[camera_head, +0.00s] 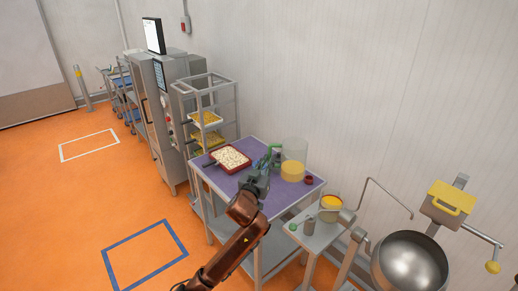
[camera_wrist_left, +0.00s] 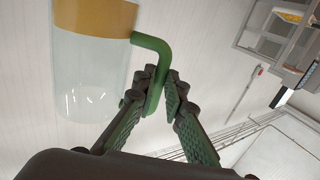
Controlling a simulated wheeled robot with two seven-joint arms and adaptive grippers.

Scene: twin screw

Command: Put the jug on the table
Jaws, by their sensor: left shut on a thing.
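The jug (camera_head: 293,152) is a clear cylinder with a yellow-orange filling in its lower part and a green handle. In the head view it stands upright at the purple-topped table (camera_head: 233,183), over its back right part; I cannot tell whether its base touches the top. My left gripper (camera_head: 268,162) is at the jug's left side, shut on the green handle. In the left wrist view the jug (camera_wrist_left: 92,70) appears inverted at the upper left. The fingers of my left gripper (camera_wrist_left: 160,92) close around its green handle (camera_wrist_left: 153,45). My right gripper is not in view.
On the table, a red tray (camera_head: 247,165) with pale pieces lies to the left, and a small dark red cup (camera_head: 309,180) sits right of the jug. A lower side stand (camera_head: 318,238) holds a yellow-filled container (camera_head: 331,203). A metal bowl (camera_head: 410,264) is at the right.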

